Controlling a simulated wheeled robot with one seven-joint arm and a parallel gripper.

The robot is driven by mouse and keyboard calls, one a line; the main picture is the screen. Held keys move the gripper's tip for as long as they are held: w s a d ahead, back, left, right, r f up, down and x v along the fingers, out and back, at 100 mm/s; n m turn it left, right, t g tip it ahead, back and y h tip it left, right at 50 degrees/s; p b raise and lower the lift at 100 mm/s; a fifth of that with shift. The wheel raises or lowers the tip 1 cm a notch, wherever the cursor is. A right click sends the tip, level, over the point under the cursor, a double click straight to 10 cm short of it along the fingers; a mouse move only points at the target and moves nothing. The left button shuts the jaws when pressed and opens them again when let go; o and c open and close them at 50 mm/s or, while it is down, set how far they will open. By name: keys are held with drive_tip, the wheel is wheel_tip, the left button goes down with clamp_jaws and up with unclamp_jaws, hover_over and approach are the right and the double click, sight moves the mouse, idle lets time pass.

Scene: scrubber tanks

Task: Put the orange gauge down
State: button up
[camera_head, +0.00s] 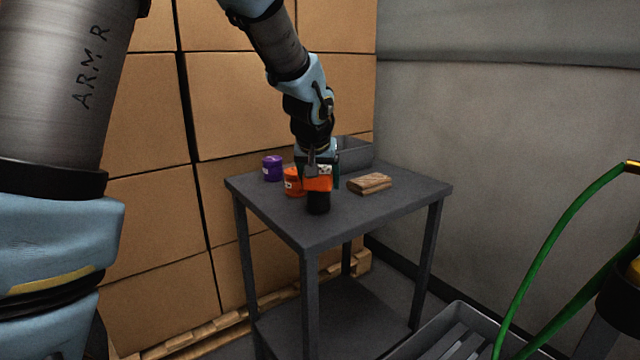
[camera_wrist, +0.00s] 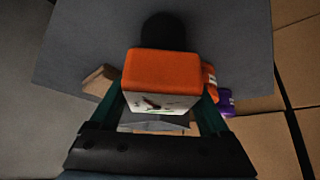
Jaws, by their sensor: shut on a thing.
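The orange gauge (camera_head: 319,184) is in my gripper (camera_head: 317,175), over the front part of the grey table (camera_head: 330,225). The gauge has an orange block body, a white dial face and a black round part pointing down. In the wrist view the gauge (camera_wrist: 163,68) sits between the two green fingers of my gripper (camera_wrist: 160,105), with its dial and needle toward the camera. My gripper is shut on it. I cannot tell whether the black part touches the tabletop.
An orange can (camera_head: 292,182) stands just left of the gauge, and a purple can (camera_head: 272,168) stands farther left. A wooden block (camera_head: 370,184) lies to the right. A grey bin (camera_head: 355,153) stands at the back. The table's front and right are bare.

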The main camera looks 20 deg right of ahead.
drive_tip(key=shift+f, duration=0.5)
drive_tip(key=o, duration=1.4)
